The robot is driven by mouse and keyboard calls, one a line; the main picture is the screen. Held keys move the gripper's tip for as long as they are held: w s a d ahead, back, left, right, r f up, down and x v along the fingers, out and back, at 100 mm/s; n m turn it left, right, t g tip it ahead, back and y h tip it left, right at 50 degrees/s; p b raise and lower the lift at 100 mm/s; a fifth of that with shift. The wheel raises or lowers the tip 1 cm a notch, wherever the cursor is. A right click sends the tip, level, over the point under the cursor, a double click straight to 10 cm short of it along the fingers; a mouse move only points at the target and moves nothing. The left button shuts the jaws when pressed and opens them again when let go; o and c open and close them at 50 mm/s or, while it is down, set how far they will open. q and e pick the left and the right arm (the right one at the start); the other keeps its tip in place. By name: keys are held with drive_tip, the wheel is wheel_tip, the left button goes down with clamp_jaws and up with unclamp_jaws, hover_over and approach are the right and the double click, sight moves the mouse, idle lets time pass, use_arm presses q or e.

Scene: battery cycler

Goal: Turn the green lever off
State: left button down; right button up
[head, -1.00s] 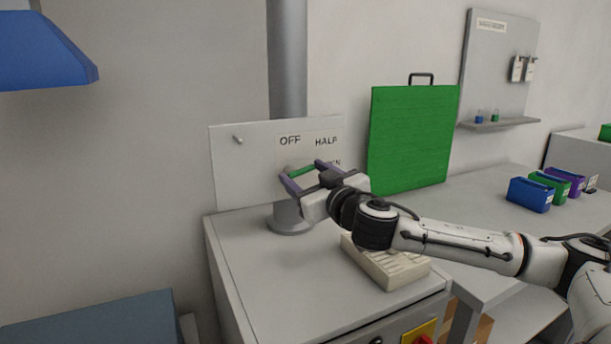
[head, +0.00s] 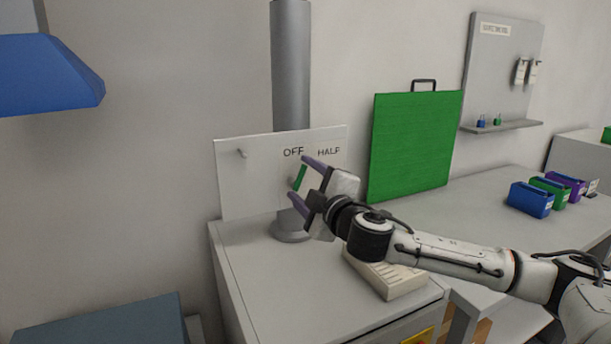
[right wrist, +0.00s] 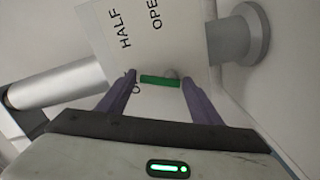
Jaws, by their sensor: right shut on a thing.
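The green lever (head: 300,177) sits on a white panel (head: 236,190) in front of a grey pipe. In the head view it stands steep, leaning a little right, just below the OFF label (head: 293,153). My right gripper (head: 298,174) has its purple fingers at the lever's two ends. In the right wrist view the lever (right wrist: 160,81) lies across between the fingertips of my right gripper (right wrist: 160,77), which is shut on it. The HALF label (head: 329,153) is right of OFF. The OPEN label (right wrist: 155,12) shows in the wrist view. My left gripper is out of view.
The grey pipe (head: 291,70) rises behind the panel from the cabinet top (head: 255,262). A cream slotted tray (head: 392,278) lies under my right forearm. A green board (head: 415,145) leans on the wall at right. The cabinet top's left part is clear.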

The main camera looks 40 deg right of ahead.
drive_tip(key=n, duration=0.1)
drive_tip(key=n+p, duration=0.1)
drive_tip(key=shift+a+r+n, duration=0.15)
drive_tip(key=shift+n, duration=0.15)
drive_tip(key=shift+w+a+n, duration=0.1)
drive_tip(key=shift+a+n, duration=0.1)
drive_tip(key=shift+n, duration=0.8)
drive_tip(key=o, duration=1.1)
drive_tip(key=shift+c, duration=0.2)
drive_tip(key=v, duration=1)
